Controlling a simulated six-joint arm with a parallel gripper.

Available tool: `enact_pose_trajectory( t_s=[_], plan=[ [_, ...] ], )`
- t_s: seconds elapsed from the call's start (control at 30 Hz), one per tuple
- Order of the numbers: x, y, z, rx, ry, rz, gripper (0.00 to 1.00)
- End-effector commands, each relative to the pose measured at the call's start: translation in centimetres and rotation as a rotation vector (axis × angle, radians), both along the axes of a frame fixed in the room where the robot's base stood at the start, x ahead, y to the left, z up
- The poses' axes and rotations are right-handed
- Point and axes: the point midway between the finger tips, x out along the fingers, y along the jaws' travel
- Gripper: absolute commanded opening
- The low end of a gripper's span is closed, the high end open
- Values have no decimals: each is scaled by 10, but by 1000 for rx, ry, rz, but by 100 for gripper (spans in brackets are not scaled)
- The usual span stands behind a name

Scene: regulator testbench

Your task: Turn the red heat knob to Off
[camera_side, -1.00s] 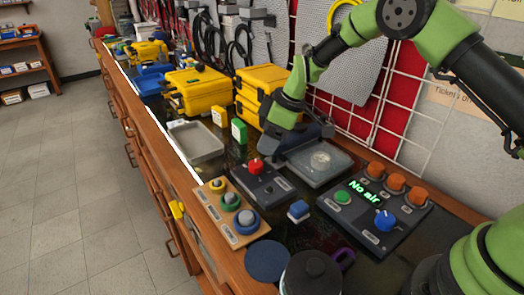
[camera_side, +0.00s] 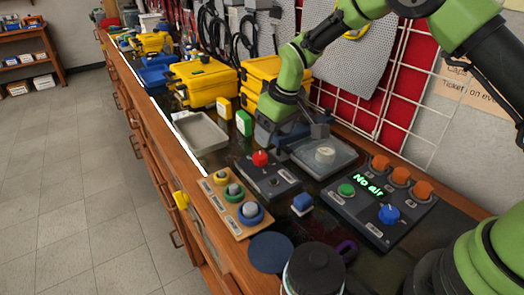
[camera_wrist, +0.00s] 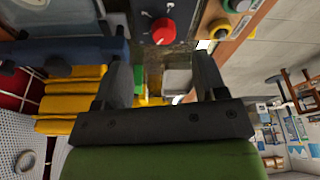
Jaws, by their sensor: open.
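The red heat knob (camera_side: 260,158) stands on a dark control box (camera_side: 270,180), which also has a small black control. In the wrist view the red knob (camera_wrist: 163,31) shows beyond the fingertips, near the top, between the lines of the two fingers. My gripper (camera_side: 284,136) is behind the knob in the side view, near the back of the box. In the wrist view my gripper (camera_wrist: 161,68) has its fingers wide apart with nothing between them. The fingers do not touch the knob. The knob's marked setting is too small to read.
A wooden board with several round buttons (camera_side: 235,205) lies left of the box. A scale-like device (camera_side: 323,156) stands to the right, with a "No air" panel (camera_side: 372,205) nearer. A grey tray (camera_side: 200,132) and yellow cases (camera_side: 200,83) are farther back.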

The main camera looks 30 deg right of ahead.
Motion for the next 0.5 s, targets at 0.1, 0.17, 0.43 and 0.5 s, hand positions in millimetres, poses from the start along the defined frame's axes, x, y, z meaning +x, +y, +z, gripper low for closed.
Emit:
enact_pose_trajectory(
  t_s=[0.1,0.17,0.43,0.5],
  plan=[
    [-1,9,1,-21,-22,-185,65],
    [-1,13,2,-24,-43,-276,65],
    [2,24,6,-5,-128,-531,65],
    [2,25,5,-1,-137,-554,65]
  ],
)
